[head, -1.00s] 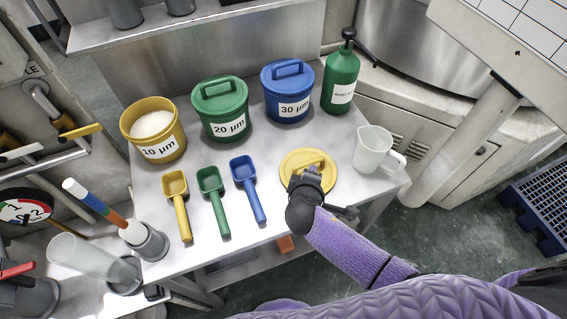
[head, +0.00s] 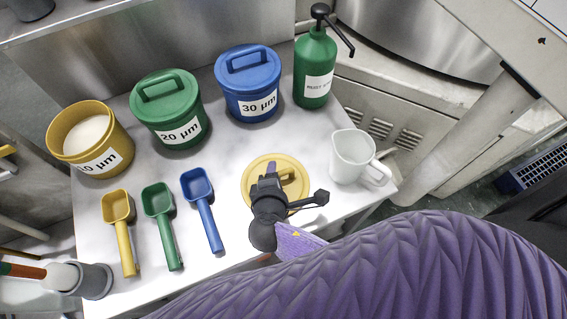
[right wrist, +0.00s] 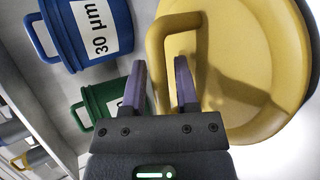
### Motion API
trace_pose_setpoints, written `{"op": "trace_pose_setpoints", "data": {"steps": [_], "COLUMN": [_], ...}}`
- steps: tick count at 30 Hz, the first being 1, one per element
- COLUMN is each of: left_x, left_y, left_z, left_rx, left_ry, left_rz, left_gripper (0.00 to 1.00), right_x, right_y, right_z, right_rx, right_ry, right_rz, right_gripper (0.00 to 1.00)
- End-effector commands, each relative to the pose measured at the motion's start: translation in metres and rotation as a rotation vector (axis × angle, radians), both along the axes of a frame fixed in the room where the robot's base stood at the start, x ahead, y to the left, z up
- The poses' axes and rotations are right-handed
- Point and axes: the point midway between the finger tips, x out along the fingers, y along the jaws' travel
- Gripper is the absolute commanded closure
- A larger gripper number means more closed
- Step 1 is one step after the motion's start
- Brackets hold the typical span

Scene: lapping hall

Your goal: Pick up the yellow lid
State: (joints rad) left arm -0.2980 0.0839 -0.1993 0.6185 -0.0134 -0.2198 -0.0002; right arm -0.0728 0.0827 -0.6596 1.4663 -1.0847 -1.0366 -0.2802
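The yellow lid (head: 252,178), a round disc with a raised handle, lies on the table near its front edge. My right gripper (head: 272,174) is over the lid at its handle. In the right wrist view the lid (right wrist: 255,60) fills the right side, with its handle (right wrist: 178,20) beyond and between the fingers of my gripper (right wrist: 160,78). The fingers stand apart, and I see no clear grip on the handle. Part of the lid is hidden by the gripper in the head view. My left gripper is not in view.
The yellow tub (head: 122,150) is open with white powder. Lidded green (head: 165,112) and blue (head: 244,82) tubs and a green pump bottle (head: 312,65) stand behind. Yellow (head: 122,225), green (head: 163,225) and blue (head: 203,205) scoops lie left; a white jug (head: 350,160) stands right.

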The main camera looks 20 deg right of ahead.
Motion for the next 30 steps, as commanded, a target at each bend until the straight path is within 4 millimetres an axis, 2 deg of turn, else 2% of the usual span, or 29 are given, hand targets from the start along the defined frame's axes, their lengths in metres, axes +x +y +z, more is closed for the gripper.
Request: {"op": "trace_pose_setpoints", "data": {"steps": [7,8,12,13,25,28,30], "left_x": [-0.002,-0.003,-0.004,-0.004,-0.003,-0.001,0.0], "left_y": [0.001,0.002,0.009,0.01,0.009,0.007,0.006], "left_z": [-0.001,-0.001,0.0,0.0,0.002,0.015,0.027], "left_rx": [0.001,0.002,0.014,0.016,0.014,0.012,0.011], "left_ry": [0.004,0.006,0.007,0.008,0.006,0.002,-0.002], "left_rz": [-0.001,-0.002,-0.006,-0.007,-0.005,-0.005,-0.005], "left_gripper": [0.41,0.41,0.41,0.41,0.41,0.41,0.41], "right_x": [-0.001,-0.001,-0.001,-0.001,-0.001,0.0,0.0], "right_y": [0.002,0.002,0.001,0.001,0.001,0.001,0.001], "right_z": [0.0,0.0,0.0,0.0,0.003,0.024,0.046], "right_rx": [0.0,0.0,0.0,0.0,0.0,0.001,0.003], "right_ry": [0.0,0.0,0.0,0.0,0.0,-0.003,-0.005], "right_rz": [0.0,0.0,0.0,0.0,0.0,0.0,0.0], "right_gripper": [0.62,0.66,0.96,1.0,1.0,1.0,1.0]}}
